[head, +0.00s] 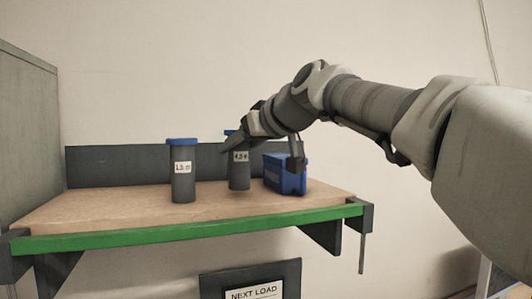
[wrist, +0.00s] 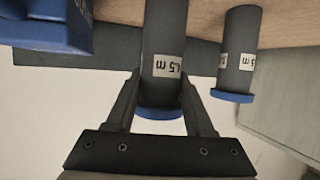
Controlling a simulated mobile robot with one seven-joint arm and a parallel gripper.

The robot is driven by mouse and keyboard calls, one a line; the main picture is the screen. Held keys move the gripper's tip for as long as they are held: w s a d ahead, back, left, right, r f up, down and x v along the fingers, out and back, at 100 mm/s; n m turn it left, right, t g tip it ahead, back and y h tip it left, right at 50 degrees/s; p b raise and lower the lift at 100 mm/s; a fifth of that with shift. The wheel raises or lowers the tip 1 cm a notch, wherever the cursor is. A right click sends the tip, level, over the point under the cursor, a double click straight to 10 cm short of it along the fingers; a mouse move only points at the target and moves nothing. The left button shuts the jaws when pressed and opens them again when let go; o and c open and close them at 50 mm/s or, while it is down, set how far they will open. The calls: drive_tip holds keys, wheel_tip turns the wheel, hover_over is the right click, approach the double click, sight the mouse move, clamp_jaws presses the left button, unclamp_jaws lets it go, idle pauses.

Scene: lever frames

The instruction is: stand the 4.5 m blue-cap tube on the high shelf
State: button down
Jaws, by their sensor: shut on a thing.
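The 4.5 m tube (head: 239,175) is dark grey with a white label and a blue cap, and it is upright over the back part of the wooden shelf (head: 120,212). I cannot tell whether its base touches the wood. My gripper (head: 238,146) is shut on it near the top, partly hiding the cap. In the wrist view, the picture is upside down and the tube (wrist: 165,38) is between my two fingers (wrist: 160,98), its blue cap (wrist: 160,113) just past them.
A second blue-capped tube (head: 183,184), labelled 1.5 m, stands to the left. A blue box (head: 284,176) stands close on the right. The shelf has a green front edge (head: 180,235) and a dark back panel (head: 115,168). A "NEXT LOAD" sign (head: 254,293) is below.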

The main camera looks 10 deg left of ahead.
drive_tip(key=shift+f, duration=0.65)
drive_tip(key=shift+f, duration=0.15)
drive_tip(key=shift+c, duration=1.4)
unclamp_jaws()
drive_tip(key=shift+r, duration=0.2)
drive_tip(key=b+v, duration=0.3)
drive_tip(key=v, duration=0.9)
